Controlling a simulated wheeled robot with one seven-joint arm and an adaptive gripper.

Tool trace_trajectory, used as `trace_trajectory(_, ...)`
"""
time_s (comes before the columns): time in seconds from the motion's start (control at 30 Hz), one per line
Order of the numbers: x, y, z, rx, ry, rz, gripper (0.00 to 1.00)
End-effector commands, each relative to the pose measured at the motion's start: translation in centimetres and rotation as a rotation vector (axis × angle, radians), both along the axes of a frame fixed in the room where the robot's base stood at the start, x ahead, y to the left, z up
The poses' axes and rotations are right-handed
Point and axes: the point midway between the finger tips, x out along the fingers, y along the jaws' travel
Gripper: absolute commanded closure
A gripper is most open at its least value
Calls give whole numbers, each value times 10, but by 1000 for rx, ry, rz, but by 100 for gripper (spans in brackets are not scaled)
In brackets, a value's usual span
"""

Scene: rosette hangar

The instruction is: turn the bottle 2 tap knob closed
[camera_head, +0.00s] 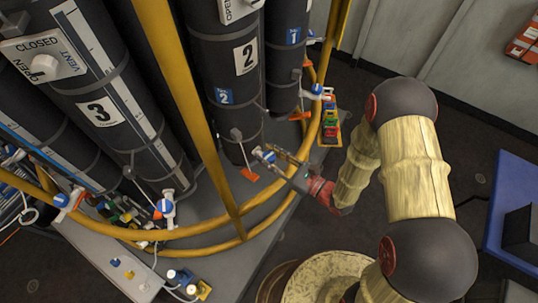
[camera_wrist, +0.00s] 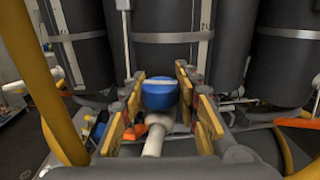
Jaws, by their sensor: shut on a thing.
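Bottle 2 is a tall black cylinder (camera_head: 212,60) with a "2" label in the head view. Its tap knob (camera_head: 265,154) is low at the bottle's foot, partly hidden by my gripper (camera_head: 278,162). In the wrist view the blue knob (camera_wrist: 158,94) has a pale mark across its top and sits above a white pipe (camera_wrist: 156,136). My gripper's yellow-padded fingers (camera_wrist: 161,104) stand on both sides of the knob, shut on it.
A yellow hoop rail (camera_head: 229,234) curves around the bottles, with an upright yellow post (camera_head: 187,90) left of bottle 2. Bottle 3 (camera_head: 105,112) stands left and bottle 1 (camera_head: 286,50) behind right.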

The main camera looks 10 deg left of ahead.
Motion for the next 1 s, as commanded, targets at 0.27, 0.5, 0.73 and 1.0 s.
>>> trace_trajectory(0.27, 0, 0, 0, 1, 0, 0, 57)
trace_trajectory(0.5, 0, 0, 0, 0, 0, 1, 49)
trace_trajectory(0.73, 0, -2, 0, 0, 0, 0, 49)
trace_trajectory(1.0, -13, -29, 0, 0, 1, -4, 49)
